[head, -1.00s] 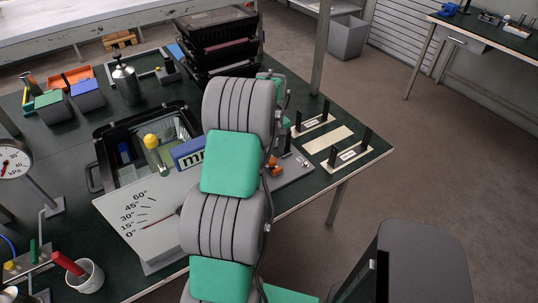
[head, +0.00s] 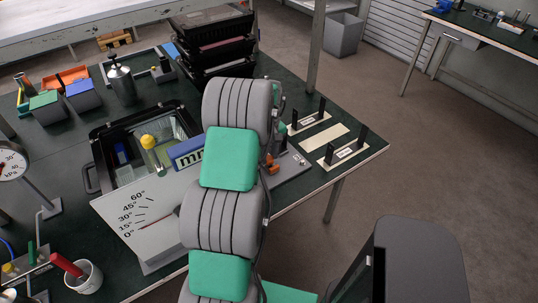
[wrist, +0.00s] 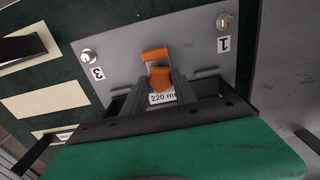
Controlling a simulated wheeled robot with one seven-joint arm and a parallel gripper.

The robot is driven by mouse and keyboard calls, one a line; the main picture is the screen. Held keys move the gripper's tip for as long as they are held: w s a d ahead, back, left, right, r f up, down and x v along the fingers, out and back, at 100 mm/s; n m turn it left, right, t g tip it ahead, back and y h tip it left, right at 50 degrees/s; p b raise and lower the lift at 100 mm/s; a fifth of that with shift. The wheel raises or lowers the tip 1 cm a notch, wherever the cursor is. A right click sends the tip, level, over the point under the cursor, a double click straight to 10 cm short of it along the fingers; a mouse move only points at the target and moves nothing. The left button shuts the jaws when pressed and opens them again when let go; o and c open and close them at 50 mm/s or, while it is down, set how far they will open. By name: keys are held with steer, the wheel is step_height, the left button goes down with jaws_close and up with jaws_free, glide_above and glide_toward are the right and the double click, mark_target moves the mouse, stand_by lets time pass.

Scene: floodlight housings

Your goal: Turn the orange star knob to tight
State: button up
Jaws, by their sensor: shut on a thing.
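The orange star knob (wrist: 160,78) is near the middle of the wrist view, on a grey plate (wrist: 120,60), below an orange bracket (wrist: 154,55). My gripper (wrist: 163,88) reaches in from the bottom of that view, its two dark fingers on either side of the knob. It is shut on the knob. The fingers and palm hide the knob's lower part. A "220 mm" label shows just below it, partly covered. In the head view, my arm hides the gripper, and only a bit of orange (head: 270,164) shows beside it.
The plate carries silver key locks marked 3 (wrist: 89,56) and 1 (wrist: 224,22). In the head view, a white angle-scale board (head: 143,222) lies left of my arm. Black trays (head: 213,45) are stacked behind. Black uprights (head: 328,152) stand at right.

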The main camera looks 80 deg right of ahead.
jaws_close()
steer(key=shift+m, duration=0.3)
steer(key=m+b, duration=0.1)
steer(key=m, duration=0.2)
steer(key=shift+m+b, duration=0.3)
steer(key=shift+b, duration=0.05)
steer(key=m+b, duration=0.1)
steer(key=m, duration=0.5)
steer(key=m+b, duration=0.1)
steer(key=m, duration=0.4)
steer(key=shift+m, duration=0.4)
steer(key=m, duration=0.5)
steer(key=shift+d+r+b, duration=0.1)
steer(key=shift+b, duration=0.25)
steer(key=shift+m, duration=0.4)
steer(key=o, duration=1)
jaws_free()
